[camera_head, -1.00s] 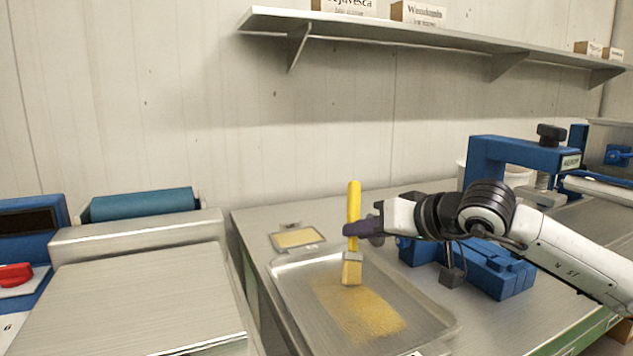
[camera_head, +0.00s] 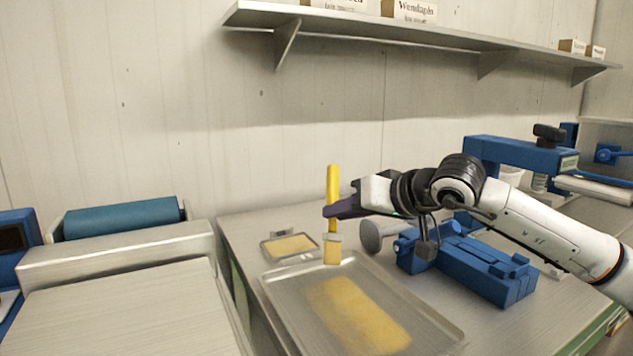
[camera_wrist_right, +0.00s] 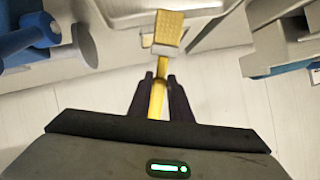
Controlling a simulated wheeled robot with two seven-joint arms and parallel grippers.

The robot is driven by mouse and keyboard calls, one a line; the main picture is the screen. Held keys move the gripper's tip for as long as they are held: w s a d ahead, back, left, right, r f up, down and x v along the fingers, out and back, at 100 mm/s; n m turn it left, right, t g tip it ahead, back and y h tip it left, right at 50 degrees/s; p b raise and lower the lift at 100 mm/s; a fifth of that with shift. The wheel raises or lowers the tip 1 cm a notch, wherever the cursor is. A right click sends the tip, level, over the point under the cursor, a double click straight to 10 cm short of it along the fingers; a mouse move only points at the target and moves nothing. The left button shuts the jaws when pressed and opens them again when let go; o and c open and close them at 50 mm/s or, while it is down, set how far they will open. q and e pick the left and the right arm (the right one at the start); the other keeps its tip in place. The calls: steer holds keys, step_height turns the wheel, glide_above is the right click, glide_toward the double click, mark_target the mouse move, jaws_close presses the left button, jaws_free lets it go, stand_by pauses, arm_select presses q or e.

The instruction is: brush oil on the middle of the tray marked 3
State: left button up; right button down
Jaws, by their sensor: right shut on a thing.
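My right gripper (camera_head: 338,210) is shut on the yellow handle of a brush (camera_head: 333,186). The brush is upright with its pale bristles down, over the back left edge of a large metal tray (camera_head: 279,296). The brush also shows in the right wrist view (camera_wrist_right: 168,28), held between the two dark fingers (camera_wrist_right: 160,88). The tray has a golden oily patch (camera_head: 355,312) along its middle. No number on the tray is readable. I cannot tell whether the bristles touch anything. My left gripper is not in view.
A small shallow pan (camera_head: 266,247) with yellow content lies behind the tray. A blue device (camera_head: 480,270) stands to the right, with a grey round part (camera_head: 371,236) by it. A machine with a blue roller (camera_head: 122,218) is at left. A shelf (camera_head: 400,34) hangs above.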

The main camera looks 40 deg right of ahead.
steer(key=shift+r+p, duration=0.45)
steer(key=shift+r, duration=0.45)
steer(key=shift+r+p, duration=0.9)
steer(key=shift+r, duration=0.75)
